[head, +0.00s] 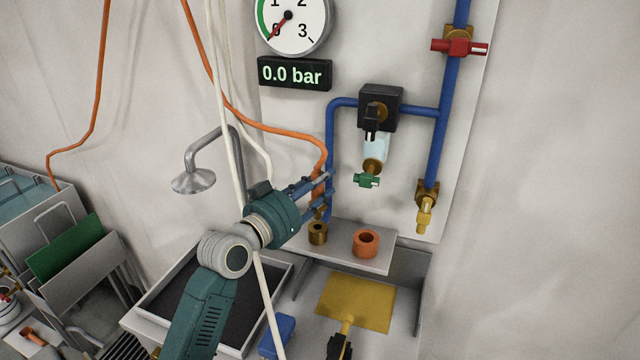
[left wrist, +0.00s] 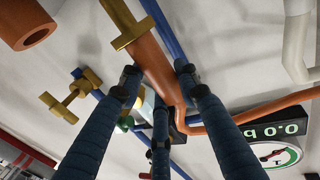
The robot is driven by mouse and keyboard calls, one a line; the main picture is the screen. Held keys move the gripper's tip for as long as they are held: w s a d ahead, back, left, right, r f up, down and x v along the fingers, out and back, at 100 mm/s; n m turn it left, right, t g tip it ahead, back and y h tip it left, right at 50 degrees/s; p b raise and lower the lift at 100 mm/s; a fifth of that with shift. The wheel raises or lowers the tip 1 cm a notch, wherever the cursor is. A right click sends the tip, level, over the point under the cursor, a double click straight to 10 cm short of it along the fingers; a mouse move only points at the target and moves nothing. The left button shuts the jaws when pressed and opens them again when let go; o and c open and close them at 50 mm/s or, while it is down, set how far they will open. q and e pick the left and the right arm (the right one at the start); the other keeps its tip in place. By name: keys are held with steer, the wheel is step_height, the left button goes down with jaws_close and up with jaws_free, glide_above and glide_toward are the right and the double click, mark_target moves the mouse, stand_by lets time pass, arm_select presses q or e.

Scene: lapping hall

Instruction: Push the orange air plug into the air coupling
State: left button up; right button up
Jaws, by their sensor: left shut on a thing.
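My left gripper (head: 324,190) is shut on the orange air plug (head: 318,196), with blue fingers around it. In the left wrist view the fingers of my left gripper (left wrist: 158,78) close around the orange plug (left wrist: 152,62), which has a brass collar and continues into an orange hose. In the head view the plug's brass end points down, just above a brass socket (head: 318,236) on a small grey shelf; this looks like the air coupling. The fingers partly hide the plug, and I cannot tell whether its end touches the socket. My right gripper is not in view.
An orange hollow cylinder (head: 366,244) stands on the shelf (head: 345,257), right of the socket. Blue pipes (head: 436,140) with a green-handled valve (head: 367,180) are on the wall behind. The display (head: 295,75) reads 0.0 bar. A dark-lined tray (head: 190,290) lies below my arm.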

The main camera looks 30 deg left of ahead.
arm_select(q)
steer(key=shift+f+b, duration=2.25)
steer(key=shift+f, duration=0.75)
steer(key=o, duration=1.3)
steer(key=shift+s, duration=0.1)
steer(key=s, duration=1.1)
steer(key=shift+s+a, duration=0.3)
steer(key=shift+s, duration=0.1)
